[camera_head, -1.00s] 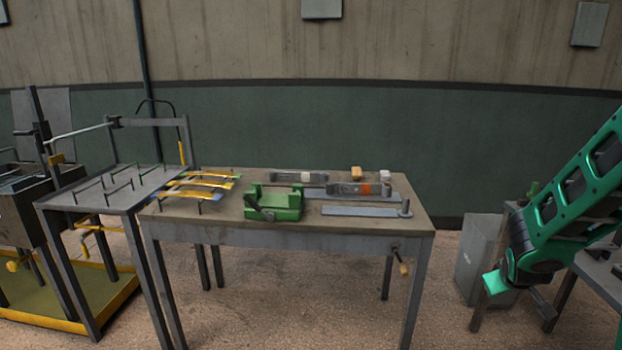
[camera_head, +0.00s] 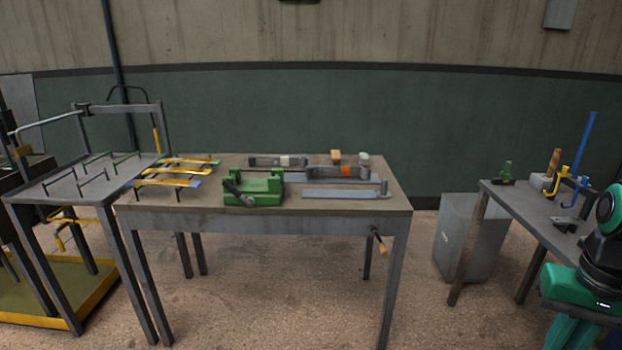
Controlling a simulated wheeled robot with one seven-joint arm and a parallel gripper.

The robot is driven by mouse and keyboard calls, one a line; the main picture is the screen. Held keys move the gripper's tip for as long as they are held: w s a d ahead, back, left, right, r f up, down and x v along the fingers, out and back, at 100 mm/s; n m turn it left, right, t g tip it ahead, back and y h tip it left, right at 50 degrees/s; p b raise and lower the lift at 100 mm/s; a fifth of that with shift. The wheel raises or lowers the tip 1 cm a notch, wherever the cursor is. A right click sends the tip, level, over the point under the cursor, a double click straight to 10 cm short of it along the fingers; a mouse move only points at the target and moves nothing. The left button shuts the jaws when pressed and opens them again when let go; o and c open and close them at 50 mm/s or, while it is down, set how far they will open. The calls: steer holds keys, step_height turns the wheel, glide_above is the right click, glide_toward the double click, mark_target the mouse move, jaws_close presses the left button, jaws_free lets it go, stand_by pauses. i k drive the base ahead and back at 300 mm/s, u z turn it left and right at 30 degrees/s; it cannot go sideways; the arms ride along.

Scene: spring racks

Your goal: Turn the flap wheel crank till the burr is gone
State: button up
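A small crank (camera_head: 379,241) with a wooden handle hangs at the front right of the middle table, just below its top. I cannot make out a flap wheel or a burr at this distance. A green vise-like fixture (camera_head: 254,190) with a dark lever sits on the tabletop. Flat grey leaf strips (camera_head: 345,193) lie to its right, one with an upright pin at its end. My green and black arm shows at the lower right edge, well apart from the crank. My gripper is not in view.
The middle table (camera_head: 300,224) also holds yellow-striped strips (camera_head: 175,171) at its left end. A grey rack table (camera_head: 75,184) stands left. A side table (camera_head: 520,205) with small tools stands right, beside a grey bin (camera_head: 470,238). Floor before the middle table is clear.

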mark_target(380, 244)
steer(key=u, duration=0.15)
steer(key=i, duration=0.9)
steer(key=z, duration=0.35)
